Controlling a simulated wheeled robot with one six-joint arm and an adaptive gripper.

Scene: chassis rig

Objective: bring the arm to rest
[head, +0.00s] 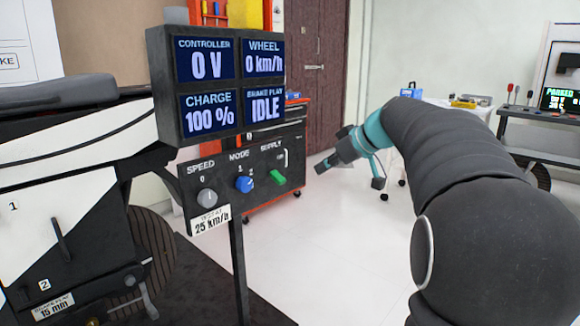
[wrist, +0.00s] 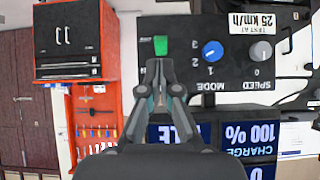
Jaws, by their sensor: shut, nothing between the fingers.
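My arm (head: 445,140) reaches in from the right of the head view, dark with teal bands. My gripper (head: 322,167) hangs in the air to the right of the control panel, apart from it. In the wrist view my gripper (wrist: 159,64) has its fingers together with nothing between them. The wrist picture is upside down, and the fingertips lie just short of the green supply switch (wrist: 160,45) in the picture. The same green supply switch (head: 278,178) shows in the head view.
The panel has a grey speed knob (head: 207,197) and a blue mode knob (head: 244,184). Its display (head: 208,90) reads 0 V, 0 km/h, 100 % and IDLE. A red-edged tool cabinet (head: 291,192) stands behind. A bench (head: 540,118) stands at right. The white floor (head: 345,255) is clear.

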